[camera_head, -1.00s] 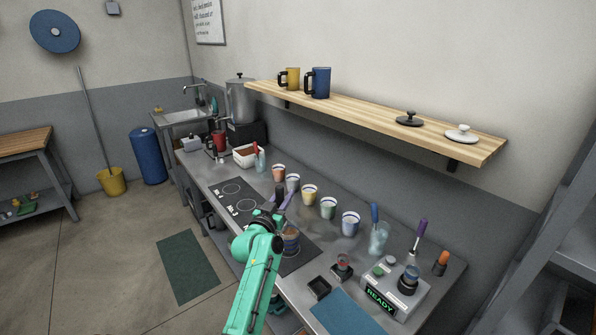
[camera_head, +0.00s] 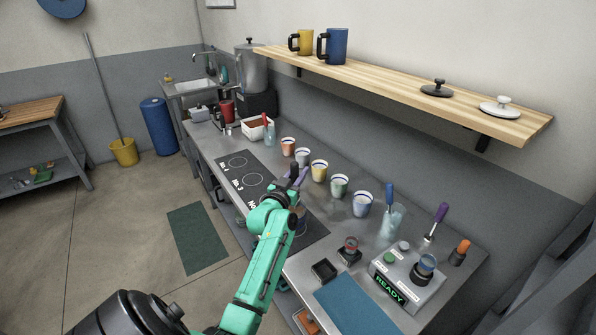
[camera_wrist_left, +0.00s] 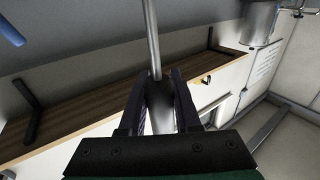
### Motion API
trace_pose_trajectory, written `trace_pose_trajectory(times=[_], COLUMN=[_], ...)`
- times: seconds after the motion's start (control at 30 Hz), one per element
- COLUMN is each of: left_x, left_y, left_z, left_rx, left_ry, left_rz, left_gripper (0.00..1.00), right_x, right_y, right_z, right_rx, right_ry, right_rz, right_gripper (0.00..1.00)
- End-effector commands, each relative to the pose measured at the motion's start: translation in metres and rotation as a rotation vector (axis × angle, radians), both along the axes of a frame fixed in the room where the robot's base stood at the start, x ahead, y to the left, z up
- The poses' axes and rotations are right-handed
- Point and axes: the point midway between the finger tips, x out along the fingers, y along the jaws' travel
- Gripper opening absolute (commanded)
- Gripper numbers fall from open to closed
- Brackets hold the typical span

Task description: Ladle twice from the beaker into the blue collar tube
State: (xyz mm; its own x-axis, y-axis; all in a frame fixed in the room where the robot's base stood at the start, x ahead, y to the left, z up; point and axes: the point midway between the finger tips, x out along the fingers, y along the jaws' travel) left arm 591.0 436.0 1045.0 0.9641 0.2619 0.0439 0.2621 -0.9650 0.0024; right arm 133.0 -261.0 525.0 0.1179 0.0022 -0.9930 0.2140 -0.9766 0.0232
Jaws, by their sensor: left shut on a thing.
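My left gripper (camera_head: 298,177) is over the black hotplate, shut on a slim metal rod (camera_wrist_left: 152,35) that runs between its fingers in the left wrist view. The rod looks like a ladle handle; its lower end is hidden. A glass beaker (camera_head: 302,221) with dark contents stands on the hotplate just beyond my forearm, partly hidden by it. The blue collar tube (camera_head: 427,263) stands at the right end of the grey READY device. A red-collared tube (camera_head: 350,245) stands in a small dark holder to its left. My right gripper is not in view.
Several colored cups (camera_head: 339,186) stand in a row along the wall side. A glass jar (camera_head: 391,222) with a blue-handled tool is near the device (camera_head: 391,290). A blue mat (camera_head: 352,307) lies at the front. A wooden shelf (camera_head: 400,84) hangs above the counter.

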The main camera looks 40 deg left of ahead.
Motion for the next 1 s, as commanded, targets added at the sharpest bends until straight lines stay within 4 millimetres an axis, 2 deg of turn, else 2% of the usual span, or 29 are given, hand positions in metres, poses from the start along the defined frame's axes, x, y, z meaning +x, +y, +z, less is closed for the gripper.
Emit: trace_pose_trajectory(times=[0.03, 0.3, 0.53, 0.7, 1.0], left_x=[0.000, 0.000, 0.000, 0.000, 0.000], left_y=[0.000, 0.001, 0.000, 0.000, 0.000], left_z=[-0.011, -0.041, -0.064, -0.071, -0.071], left_rx=[0.001, 0.001, 0.002, 0.001, 0.001], left_ry=[0.000, -0.001, 0.000, -0.002, -0.002], left_rz=[0.000, 0.000, 0.000, 0.000, 0.001], left_gripper=[0.00, 0.00, 0.00, 0.00, 0.00], right_x=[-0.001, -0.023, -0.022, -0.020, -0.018], right_y=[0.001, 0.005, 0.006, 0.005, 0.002], right_z=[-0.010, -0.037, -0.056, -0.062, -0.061], right_rx=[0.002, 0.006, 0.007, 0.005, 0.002], right_ry=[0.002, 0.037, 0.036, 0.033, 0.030], right_rz=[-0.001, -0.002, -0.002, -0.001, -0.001], right_gripper=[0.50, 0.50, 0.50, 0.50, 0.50])
